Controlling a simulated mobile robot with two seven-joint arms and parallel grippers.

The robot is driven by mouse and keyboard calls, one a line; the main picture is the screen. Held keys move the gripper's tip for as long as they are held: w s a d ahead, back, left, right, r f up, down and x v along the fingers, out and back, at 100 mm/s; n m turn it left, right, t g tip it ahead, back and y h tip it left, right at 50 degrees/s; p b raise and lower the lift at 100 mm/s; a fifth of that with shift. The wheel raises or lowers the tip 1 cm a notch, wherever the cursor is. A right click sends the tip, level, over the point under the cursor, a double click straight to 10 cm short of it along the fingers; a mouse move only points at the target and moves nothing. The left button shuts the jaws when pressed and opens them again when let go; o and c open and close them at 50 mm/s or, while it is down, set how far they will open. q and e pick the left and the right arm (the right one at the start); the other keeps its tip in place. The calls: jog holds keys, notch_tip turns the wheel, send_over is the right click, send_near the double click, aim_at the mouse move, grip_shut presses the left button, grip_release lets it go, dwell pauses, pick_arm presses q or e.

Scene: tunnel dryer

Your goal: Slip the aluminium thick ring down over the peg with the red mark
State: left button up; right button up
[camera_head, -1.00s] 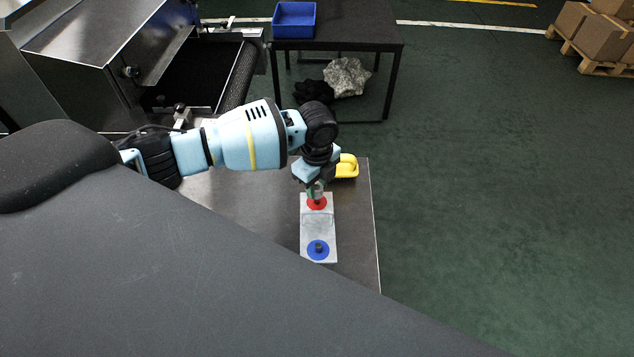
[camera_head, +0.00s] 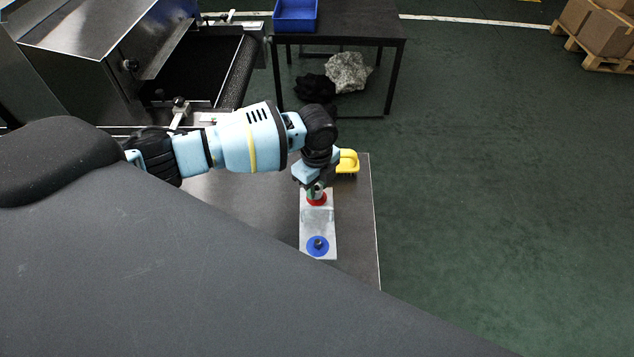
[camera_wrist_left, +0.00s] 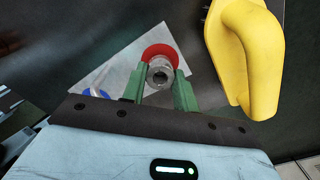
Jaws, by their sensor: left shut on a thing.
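My left gripper (camera_head: 317,188) is over the red mark. In the left wrist view its green fingers (camera_wrist_left: 171,90) are shut on the aluminium ring (camera_wrist_left: 160,72). The ring sits in front of the red mark (camera_wrist_left: 158,49); a round end shows inside its hole. I cannot tell how far down the ring is. My right gripper is not in view.
A yellow handle-shaped thing (camera_head: 348,161) stands close beside my left gripper, and it looms large in the left wrist view (camera_wrist_left: 248,55). A dark table with a blue bin (camera_head: 295,14) stands behind. The table's right edge is near the board.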

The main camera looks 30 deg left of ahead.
pick_arm(q)
jog(key=shift+f, duration=0.6)
jog(key=o, duration=1)
jog(key=shift+o, duration=0.2)
notch_tip(320, 180, up, 8)
jog(key=shift+f, duration=0.1)
dwell(0.3)
